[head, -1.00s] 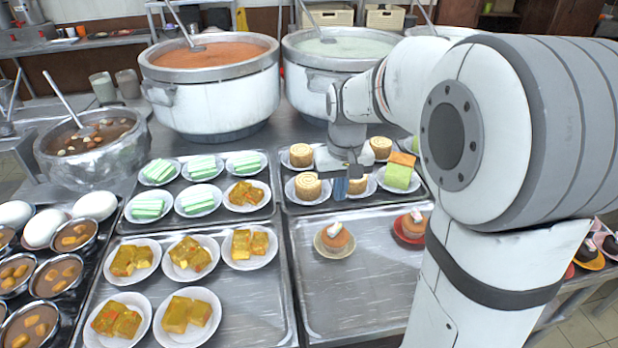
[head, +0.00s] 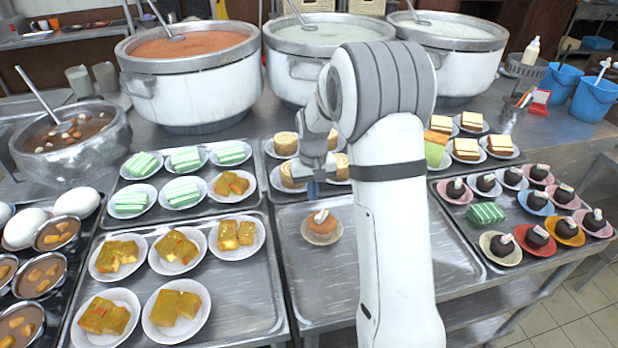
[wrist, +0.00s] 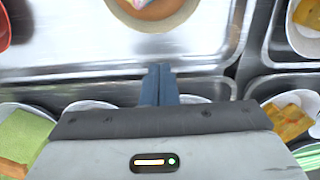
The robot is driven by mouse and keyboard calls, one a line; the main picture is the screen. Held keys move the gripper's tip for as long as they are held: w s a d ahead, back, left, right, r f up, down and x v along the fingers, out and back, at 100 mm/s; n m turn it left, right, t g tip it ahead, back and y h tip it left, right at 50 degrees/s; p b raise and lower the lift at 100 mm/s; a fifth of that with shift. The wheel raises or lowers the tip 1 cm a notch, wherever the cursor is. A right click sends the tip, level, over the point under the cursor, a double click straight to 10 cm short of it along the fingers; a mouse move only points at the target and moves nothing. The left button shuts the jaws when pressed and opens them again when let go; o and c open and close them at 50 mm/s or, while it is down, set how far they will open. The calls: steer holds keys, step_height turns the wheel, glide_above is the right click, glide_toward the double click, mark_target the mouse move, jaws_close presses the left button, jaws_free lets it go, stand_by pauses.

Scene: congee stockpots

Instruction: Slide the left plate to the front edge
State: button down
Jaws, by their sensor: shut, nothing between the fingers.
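The left plate (head: 322,241) is beige and carries an orange-brown cupcake (head: 324,222) with a pale topping. It sits in the left rear part of a mostly bare metal tray (head: 330,285). The plate (wrist: 152,29) is cut by the top edge of the wrist view. My gripper (head: 313,190) is shut and empty, behind the plate near the tray's rear rim. In the wrist view the fingertips (wrist: 160,70) point at the plate with a gap between. A red plate (wrist: 4,28) shows at the left edge there; my arm hides it in the head view.
Behind is a tray with rolled cakes (head: 286,143) and green and orange cake pieces. Left is a tray of plated yellow cakes (head: 237,236); right is a tray of dark cakes (head: 506,245). The tray's floor in front of the plate is clear.

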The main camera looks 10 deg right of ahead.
mark_target(322, 224)
step_height(322, 224, down, 2)
steer(key=shift+f, duration=0.1)
steer(key=s, duration=0.3)
steer(key=shift+s+r, duration=0.25)
steer(key=shift+r, duration=0.15)
steer(key=shift+s+f, duration=0.15)
steer(key=shift+s, duration=0.05)
steer(key=shift+s, duration=0.1)
